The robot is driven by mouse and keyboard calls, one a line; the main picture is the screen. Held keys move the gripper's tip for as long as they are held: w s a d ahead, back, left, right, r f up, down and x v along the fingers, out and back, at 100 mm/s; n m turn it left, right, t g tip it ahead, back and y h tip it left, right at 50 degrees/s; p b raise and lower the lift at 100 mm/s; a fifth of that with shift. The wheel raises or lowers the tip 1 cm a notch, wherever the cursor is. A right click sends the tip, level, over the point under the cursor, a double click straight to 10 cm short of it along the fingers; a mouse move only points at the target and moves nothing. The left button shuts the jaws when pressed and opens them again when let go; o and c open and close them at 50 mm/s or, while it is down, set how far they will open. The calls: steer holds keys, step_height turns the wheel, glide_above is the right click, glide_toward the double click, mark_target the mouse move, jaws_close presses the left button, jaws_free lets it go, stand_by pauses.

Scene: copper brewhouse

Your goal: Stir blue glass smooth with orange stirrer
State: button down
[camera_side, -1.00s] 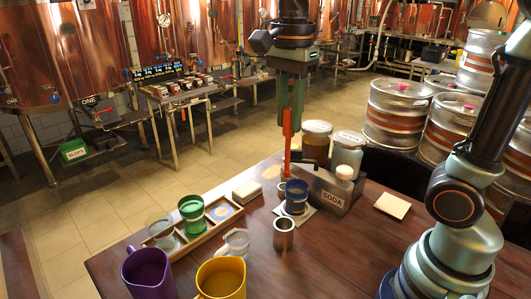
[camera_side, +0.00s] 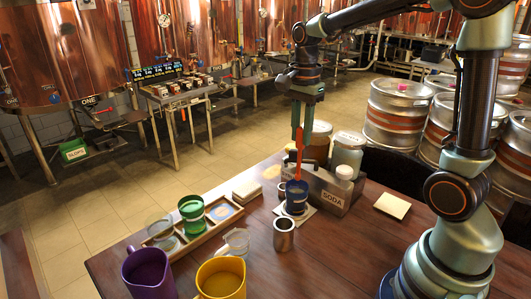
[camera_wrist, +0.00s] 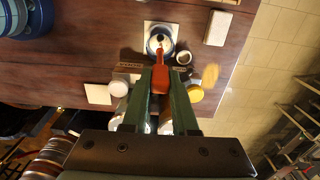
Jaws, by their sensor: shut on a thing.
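The blue glass (camera_side: 296,197) stands upright on a pale coaster (camera_side: 309,211) at the middle of the table. It also shows in the wrist view (camera_wrist: 153,44). My gripper (camera_side: 299,130) is above the glass, shut on the upper part of the orange stirrer (camera_side: 299,162). The stirrer hangs nearly upright, and its lower end is at the mouth of the glass. In the wrist view the stirrer (camera_wrist: 160,76) lies between my fingers and its tip overlaps the glass opening. How deep the tip is cannot be told.
A soda caddy (camera_side: 327,190) with jars stands close behind and right of the glass. A small cup (camera_wrist: 183,57) is beside it. A steel cup (camera_side: 284,235) is in front. A tray (camera_side: 205,233) with a green glass, and purple (camera_side: 149,273) and yellow (camera_side: 221,279) pitchers, stand left.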

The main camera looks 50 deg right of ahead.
steer(key=shift+f, duration=4.2)
